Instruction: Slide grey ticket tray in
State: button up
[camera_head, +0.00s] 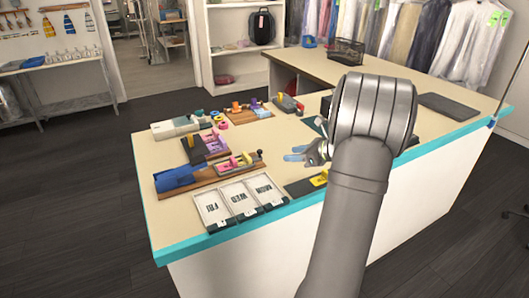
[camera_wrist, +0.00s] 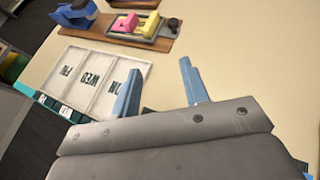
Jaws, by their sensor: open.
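A grey tray (camera_head: 237,162) holding pink and yellow pieces sits on a wooden base (camera_head: 205,182), pulled out to the right of a blue housing (camera_head: 178,179). A dark knob (camera_head: 259,153) stands at the base's right end. In the wrist view the grey tray (camera_wrist: 136,29) is at the top, with the blue housing (camera_wrist: 74,14) to its left and the knob (camera_wrist: 173,22) at its right. My gripper (camera_head: 298,154) is to the right of the knob, apart from it. In the wrist view its blue fingers (camera_wrist: 160,82) are apart with nothing between them.
A flat holder marked FRI, WED and MON (camera_head: 238,199) lies just in front of the wooden base. A similar dark unit with a purple tray (camera_head: 205,146) stands behind. A yellow and black item (camera_head: 318,179) lies near my gripper. A wire basket (camera_head: 346,50) stands farther back.

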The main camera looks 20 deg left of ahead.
aim_at(261, 151)
jog(key=shift+m+t, duration=0.8)
jog(key=x, duration=1)
jog(key=w+x, duration=0.1)
jog(key=x, duration=0.4)
jog(key=shift+w+a+f, duration=0.1)
jog(key=shift+f, duration=0.1)
grip_shut()
